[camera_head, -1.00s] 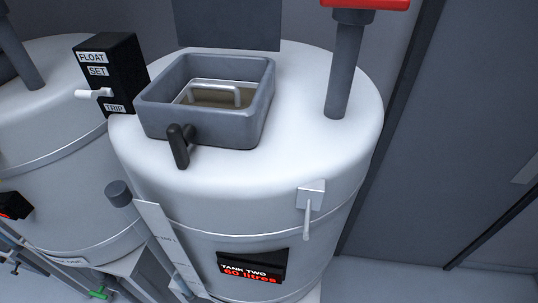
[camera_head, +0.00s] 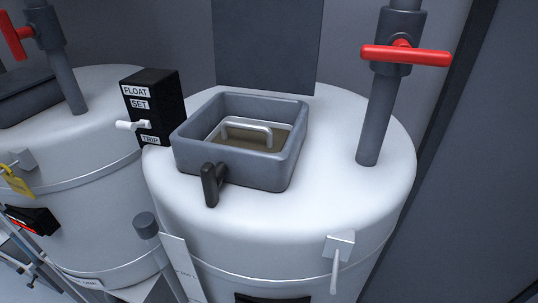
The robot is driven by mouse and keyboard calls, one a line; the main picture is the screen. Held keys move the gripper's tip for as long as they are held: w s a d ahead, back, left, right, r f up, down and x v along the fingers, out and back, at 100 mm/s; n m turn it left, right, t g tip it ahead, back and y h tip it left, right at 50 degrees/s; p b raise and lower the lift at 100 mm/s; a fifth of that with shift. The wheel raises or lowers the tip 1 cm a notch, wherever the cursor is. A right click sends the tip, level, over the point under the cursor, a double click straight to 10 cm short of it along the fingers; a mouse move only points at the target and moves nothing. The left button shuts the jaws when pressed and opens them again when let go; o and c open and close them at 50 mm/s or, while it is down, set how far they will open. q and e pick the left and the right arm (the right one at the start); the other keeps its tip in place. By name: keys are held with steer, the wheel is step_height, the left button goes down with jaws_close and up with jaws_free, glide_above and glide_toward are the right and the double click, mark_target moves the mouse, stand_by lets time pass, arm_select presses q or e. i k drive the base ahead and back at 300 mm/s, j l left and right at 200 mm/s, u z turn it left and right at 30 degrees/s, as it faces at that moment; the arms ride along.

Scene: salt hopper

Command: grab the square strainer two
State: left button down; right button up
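The square strainer (camera_head: 247,131) sits down inside the grey square hopper (camera_head: 277,171) on top of the white tank at the centre. Its light metal bar handle arches over a brownish, flat inside surface. A dark handle (camera_head: 211,186) sticks out from the hopper's front wall. Neither of my grippers shows in the head view, so nothing is seen touching the strainer.
A black float box (camera_head: 153,107) with a white lever stands left of the hopper. A grey pipe (camera_head: 378,110) with a red valve handle (camera_head: 406,55) rises to the right. Another white tank (camera_head: 95,145) stands at left. A dark panel (camera_head: 267,45) rises behind.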

mark_target(253, 133)
steer(key=i+j+z, duration=0.15)
steer(key=j, duration=0.25)
steer(key=i+j+z, duration=0.15)
steer(key=j, duration=0.25)
steer(key=j+z, duration=0.1)
steer(key=j, duration=0.35)
steer(key=i+j+z, duration=0.15)
steer(key=j, duration=0.3)
